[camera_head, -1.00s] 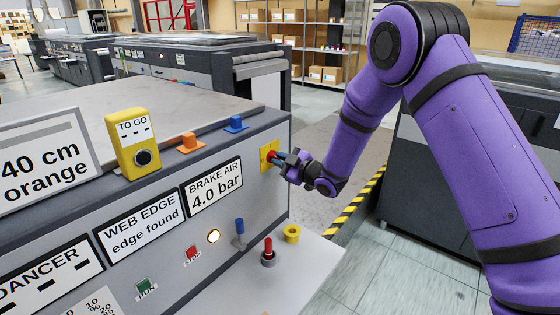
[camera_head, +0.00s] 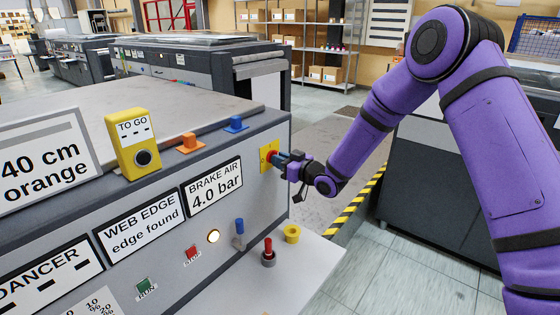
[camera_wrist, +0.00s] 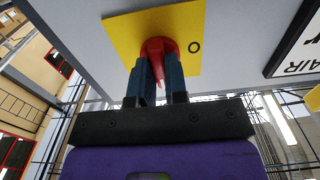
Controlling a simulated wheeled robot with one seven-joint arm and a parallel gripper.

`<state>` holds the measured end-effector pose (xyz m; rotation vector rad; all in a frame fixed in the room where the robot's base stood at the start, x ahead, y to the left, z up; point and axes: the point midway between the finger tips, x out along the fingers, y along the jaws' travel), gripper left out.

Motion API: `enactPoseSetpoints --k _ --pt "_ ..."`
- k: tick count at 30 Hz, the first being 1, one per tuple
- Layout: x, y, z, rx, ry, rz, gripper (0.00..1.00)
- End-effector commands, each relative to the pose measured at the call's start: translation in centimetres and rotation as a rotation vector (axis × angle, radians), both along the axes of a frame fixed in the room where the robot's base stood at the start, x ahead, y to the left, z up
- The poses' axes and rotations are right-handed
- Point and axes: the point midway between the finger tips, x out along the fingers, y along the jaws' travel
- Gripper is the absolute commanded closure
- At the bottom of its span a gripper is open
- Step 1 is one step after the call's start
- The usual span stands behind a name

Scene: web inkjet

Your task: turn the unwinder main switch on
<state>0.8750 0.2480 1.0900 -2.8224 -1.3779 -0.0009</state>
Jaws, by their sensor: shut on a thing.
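The main switch is a red knob on a yellow plate (camera_head: 264,158) at the right end of the grey machine front. In the wrist view the red knob (camera_wrist: 158,50) sits on the yellow plate (camera_wrist: 192,22), which bears a black "O" mark to the right of the knob. My gripper (camera_head: 283,160) is at the switch, with its two blue fingers on either side of the knob's handle. The wrist view shows my gripper (camera_wrist: 159,80) shut on the knob. The fingers hide part of the knob in the head view.
Below are a blue-topped lever (camera_head: 239,230), a lit round lamp (camera_head: 213,236), a red stop button (camera_head: 193,254) and a green run button (camera_head: 145,286). Free floor lies to the right.

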Motion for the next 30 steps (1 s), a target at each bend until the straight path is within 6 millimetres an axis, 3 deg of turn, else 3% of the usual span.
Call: enactPoseSetpoints --k 14,15,18,30 --pt "-0.04 -0.08 -0.21 0.007 0.016 -0.001 1.00" --pt "-0.04 -0.08 -0.21 0.007 0.016 -0.001 0.84" --pt "-0.03 -0.08 -0.19 0.007 0.016 -0.001 0.61" --pt "-0.43 -0.65 -0.06 0.008 0.012 -0.001 0.61"
